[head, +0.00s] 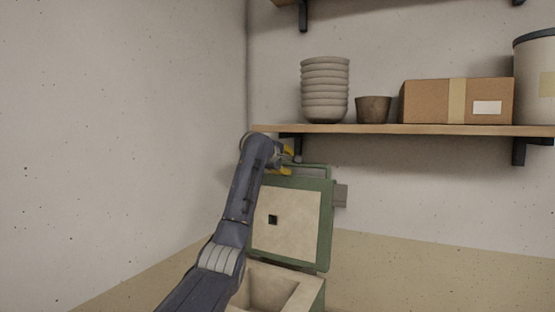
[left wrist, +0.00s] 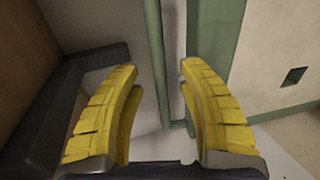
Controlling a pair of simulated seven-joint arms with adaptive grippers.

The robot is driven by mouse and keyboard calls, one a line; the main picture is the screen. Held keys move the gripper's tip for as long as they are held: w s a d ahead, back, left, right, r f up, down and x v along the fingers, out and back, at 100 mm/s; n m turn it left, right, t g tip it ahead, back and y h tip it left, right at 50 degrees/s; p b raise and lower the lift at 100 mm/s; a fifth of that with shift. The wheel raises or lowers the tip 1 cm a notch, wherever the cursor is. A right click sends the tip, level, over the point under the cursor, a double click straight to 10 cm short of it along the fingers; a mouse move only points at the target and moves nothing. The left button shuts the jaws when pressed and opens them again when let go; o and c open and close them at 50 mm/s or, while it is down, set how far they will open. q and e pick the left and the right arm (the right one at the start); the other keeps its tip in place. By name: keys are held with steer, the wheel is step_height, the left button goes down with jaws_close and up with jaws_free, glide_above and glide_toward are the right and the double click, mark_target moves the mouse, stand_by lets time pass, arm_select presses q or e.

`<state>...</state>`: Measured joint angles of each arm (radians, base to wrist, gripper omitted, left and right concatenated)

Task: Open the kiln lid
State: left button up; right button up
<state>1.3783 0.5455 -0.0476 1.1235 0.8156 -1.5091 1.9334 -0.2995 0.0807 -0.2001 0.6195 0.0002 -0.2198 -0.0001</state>
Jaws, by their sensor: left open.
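The kiln lid (head: 291,222) stands raised, upright, above the kiln body (head: 313,293) at the bottom centre of the head view. It has a green frame, a cream inner face and a small dark square hole. The kiln's pale inside shows below it. My left gripper (head: 287,160) is at the lid's upper left edge, its yellow fingers partly hidden by my arm. In the left wrist view the left gripper (left wrist: 158,80) is open, with green edges of the lid (left wrist: 218,35) showing between and beyond its fingers. I cannot tell whether they touch. My right gripper is not in view.
A wooden shelf (head: 420,130) runs along the wall just above my left gripper. It holds stacked bowls (head: 325,90), a brown pot (head: 373,109), a cardboard box (head: 430,101) and a pale bucket (head: 534,80). The wall to the left is bare.

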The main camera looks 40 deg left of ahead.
arm_select(q)
steer(key=v, duration=0.9)
steer(key=shift+s+r, duration=0.15)
steer(key=shift+d, duration=0.1)
